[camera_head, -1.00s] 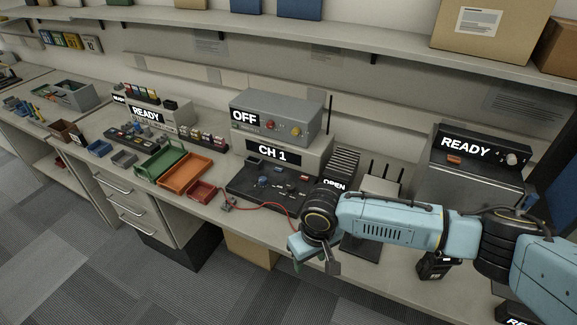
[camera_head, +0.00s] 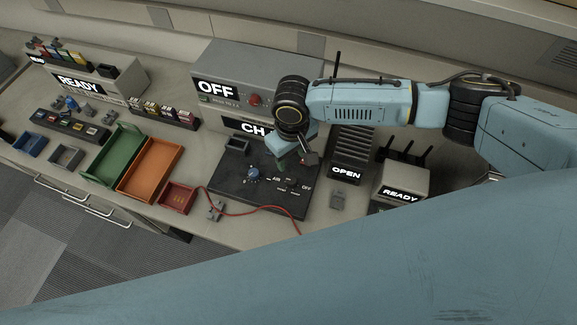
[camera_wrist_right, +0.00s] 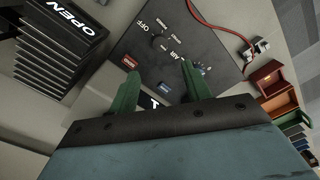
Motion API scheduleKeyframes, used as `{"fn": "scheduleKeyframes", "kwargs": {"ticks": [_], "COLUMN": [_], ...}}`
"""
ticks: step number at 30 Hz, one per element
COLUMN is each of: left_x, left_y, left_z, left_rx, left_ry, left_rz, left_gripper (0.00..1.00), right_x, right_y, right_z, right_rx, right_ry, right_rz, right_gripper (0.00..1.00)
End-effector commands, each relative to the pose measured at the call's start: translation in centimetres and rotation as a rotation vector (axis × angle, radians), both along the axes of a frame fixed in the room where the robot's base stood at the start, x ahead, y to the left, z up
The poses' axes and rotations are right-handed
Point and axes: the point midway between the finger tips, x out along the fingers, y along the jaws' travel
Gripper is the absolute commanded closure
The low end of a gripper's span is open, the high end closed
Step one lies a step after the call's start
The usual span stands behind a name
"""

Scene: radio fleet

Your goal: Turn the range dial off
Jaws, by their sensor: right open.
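A black panel (camera_head: 230,190) lies on the bench in front of the CH 1 unit. A small dark dial (camera_head: 290,182) sits on it between the printed words AIR and OFF. Which way its pointer faces is too small to tell. In the right wrist view the dial (camera_wrist_right: 157,38) lies beyond the fingertips, near the OFF print. A blue knob (camera_head: 252,173) stands left of it on the panel. My right gripper (camera_head: 294,163) is above the panel's back right part, near the dial. Its green fingers (camera_wrist_right: 159,72) are apart with nothing between them. My left gripper is out of view.
A grey OFF box (camera_head: 240,75) stands behind the panel. A finned OPEN unit (camera_head: 352,140) and a READY box (camera_head: 402,178) stand to the right. A red cable (camera_head: 250,212) crosses the bench front. Green (camera_head: 113,155) and orange (camera_head: 150,168) trays lie left.

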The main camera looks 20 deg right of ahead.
Motion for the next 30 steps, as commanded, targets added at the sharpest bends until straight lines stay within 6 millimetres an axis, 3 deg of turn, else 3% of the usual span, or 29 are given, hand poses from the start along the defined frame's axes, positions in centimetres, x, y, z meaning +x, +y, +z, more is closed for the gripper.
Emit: {"fn": "scheduleKeyframes", "kwargs": {"ticks": [3,7,15,21,30], "left_x": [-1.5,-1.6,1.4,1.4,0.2], "left_y": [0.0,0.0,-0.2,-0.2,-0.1], "left_z": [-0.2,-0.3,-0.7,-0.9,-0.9], "left_rx": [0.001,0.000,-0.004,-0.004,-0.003], "left_ry": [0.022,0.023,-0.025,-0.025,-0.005], "left_rz": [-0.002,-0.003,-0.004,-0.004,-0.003], "left_gripper": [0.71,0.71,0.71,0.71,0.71], "right_x": [-0.1,-0.1,0.0,0.0,0.0], "right_y": [0.0,0.0,0.0,0.0,0.0], "right_z": [-2.4,-5.3,-10.1,-11.5,-11.7], "right_rx": [-0.002,-0.002,-0.001,0.001,0.000], "right_ry": [0.002,0.002,0.001,0.000,0.000], "right_rz": [-0.002,-0.001,-0.001,-0.001,-0.001], "right_gripper": [0.51,0.51,0.51,0.51,0.51]}}
